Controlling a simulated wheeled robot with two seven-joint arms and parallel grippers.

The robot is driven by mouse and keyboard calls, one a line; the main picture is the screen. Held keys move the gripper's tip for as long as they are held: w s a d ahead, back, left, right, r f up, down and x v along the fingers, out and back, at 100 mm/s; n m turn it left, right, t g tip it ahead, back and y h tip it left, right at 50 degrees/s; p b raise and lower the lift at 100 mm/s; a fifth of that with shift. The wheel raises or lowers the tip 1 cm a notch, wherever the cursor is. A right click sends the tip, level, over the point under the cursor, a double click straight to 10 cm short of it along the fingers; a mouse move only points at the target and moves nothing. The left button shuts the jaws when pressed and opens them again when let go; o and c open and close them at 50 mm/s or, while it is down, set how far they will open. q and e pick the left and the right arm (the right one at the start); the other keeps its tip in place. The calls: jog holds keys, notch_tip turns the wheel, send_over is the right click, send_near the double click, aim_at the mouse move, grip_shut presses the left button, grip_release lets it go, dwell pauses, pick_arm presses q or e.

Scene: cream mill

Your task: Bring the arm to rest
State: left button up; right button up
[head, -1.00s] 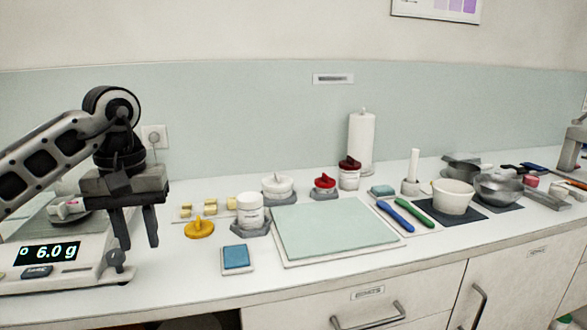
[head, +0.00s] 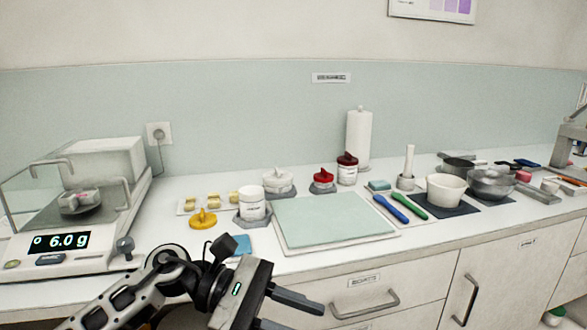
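My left arm comes in from the lower left. My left gripper (head: 290,311) is low in front of the counter's front edge, pointing right. Its two dark fingers are apart, with nothing visible between them, though the lower finger is cut by the picture's bottom edge. The arm partly covers a blue pad (head: 242,246) on the counter. My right gripper does not show in the head view.
The balance (head: 85,240) at left reads 6.0 g and bears a small dish (head: 80,205). A yellow lid (head: 203,219), a white jar (head: 251,203) and a pale green mat (head: 335,220) lie near the arm. A bowl (head: 446,190) stands farther right. Drawers front the counter.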

pick_arm(q)
jog(key=w+a+f+m+t+y, duration=0.1)
jog(key=a+f+m+t, duration=0.2)
jog(key=m+t, duration=1.05)
jog(key=w+a+f+m+t+y, duration=0.3)
jog(key=m+t, duration=0.5)
jog(key=m, duration=1.1)
jog(key=s+a+f+n+g+y, duration=0.3)
jog(key=s+a+f+n+y, duration=0.1)
jog(key=s+f+n, duration=0.3)
jog(key=s+a+f+n+g+y, duration=0.3)
jog(key=s+f+n, duration=0.4)
jog(key=f+n, duration=0.4)
jog(key=shift+s+a+f+n+g+y, duration=0.4)
jog(key=shift+a+f+g, duration=0.15)
jog(key=shift+a+f, duration=0.35)
